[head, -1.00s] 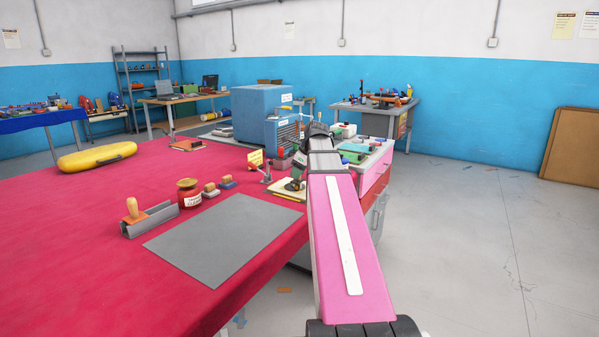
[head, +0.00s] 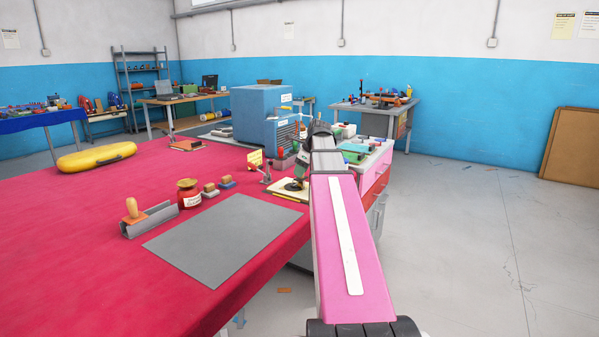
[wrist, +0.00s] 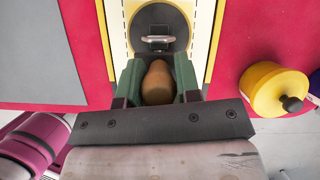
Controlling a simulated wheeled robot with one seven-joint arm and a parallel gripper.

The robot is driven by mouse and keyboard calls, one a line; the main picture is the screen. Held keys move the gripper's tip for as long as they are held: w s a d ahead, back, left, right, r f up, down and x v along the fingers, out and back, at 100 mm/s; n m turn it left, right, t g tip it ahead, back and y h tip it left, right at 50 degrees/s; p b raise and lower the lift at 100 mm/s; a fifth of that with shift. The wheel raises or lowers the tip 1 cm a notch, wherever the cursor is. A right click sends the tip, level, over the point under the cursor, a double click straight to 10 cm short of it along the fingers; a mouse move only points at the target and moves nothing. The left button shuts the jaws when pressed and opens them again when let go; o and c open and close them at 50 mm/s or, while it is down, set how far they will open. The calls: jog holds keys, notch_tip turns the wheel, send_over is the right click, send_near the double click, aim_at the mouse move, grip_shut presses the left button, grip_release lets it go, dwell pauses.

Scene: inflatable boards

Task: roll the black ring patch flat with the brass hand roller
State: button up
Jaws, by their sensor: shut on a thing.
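The black ring patch (wrist: 176,22) lies on a cream board with yellow edges (wrist: 117,35) on the red table; in the head view the patch (head: 293,185) is partly hidden by my arm. My gripper (wrist: 158,82) has its green fingers closed around the wooden handle (wrist: 157,85) of the hand roller. The roller's metal end (wrist: 157,40) shows over the patch's middle in the wrist view. I cannot tell whether it touches the patch. In the head view my gripper (head: 303,168) is close above the board, mostly hidden by my arm.
A grey sheet (head: 225,238) lies in front on the red table (head: 120,210). A red-brown jar (head: 188,194), small brushes and a wooden-handled tool in a grey channel (head: 150,218) stand left. A blue cabinet (head: 262,115) stands behind. A yellow round container (wrist: 272,88) is near the gripper.

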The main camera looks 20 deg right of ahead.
jog(key=shift+w+d, duration=0.2)
jog(key=shift+d, duration=0.05)
jog(key=shift+w+d, duration=0.5)
jog(key=shift+d, duration=0.05)
jog(key=shift+r, duration=0.1)
notch_tip(320, 180, up, 7)
dwell(0.8)
dwell(0.4)
